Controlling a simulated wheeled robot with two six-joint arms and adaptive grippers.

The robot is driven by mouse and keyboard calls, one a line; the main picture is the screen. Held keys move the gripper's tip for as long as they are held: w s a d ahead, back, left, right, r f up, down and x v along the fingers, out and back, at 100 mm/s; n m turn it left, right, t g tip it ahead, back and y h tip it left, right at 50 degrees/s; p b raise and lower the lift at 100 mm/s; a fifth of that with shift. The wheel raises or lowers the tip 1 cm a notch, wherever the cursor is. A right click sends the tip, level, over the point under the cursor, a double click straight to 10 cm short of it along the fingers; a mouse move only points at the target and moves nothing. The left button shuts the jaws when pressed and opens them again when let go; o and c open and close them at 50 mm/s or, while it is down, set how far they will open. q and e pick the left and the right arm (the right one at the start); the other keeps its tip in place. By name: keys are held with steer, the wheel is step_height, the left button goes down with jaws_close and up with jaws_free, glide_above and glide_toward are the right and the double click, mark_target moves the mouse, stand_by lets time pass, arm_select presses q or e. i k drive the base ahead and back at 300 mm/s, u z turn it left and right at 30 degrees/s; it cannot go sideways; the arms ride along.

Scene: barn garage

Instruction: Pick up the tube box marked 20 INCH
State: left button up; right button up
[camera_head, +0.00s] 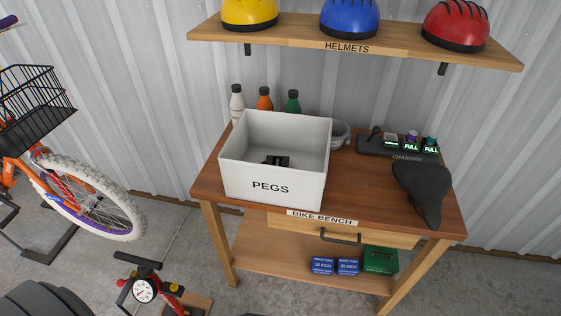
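Two small blue tube boxes stand side by side on the lower shelf of the bike bench, under the drawer. The right blue box (347,266) has a label that seems to read 20 INCH. The left blue box (322,265) has a label that looks like 16 or 10 INCH. The lettering is too small to be sure of either first number. Neither of my grippers is in view.
A green box (380,259) stands right of the blue boxes. The drawer handle (341,237) juts out above them. A white PEGS box (270,187), bottles, a charger (398,144) and a black saddle (423,190) occupy the benchtop. A floor pump (145,290) stands left, in front.

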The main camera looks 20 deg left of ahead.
mark_target(345, 265)
steer(key=z, duration=1.95)
steer(key=i, duration=2.45)
steer(key=u, duration=3.25)
steer(key=i, duration=0.5)
steer(key=u, duration=0.1)
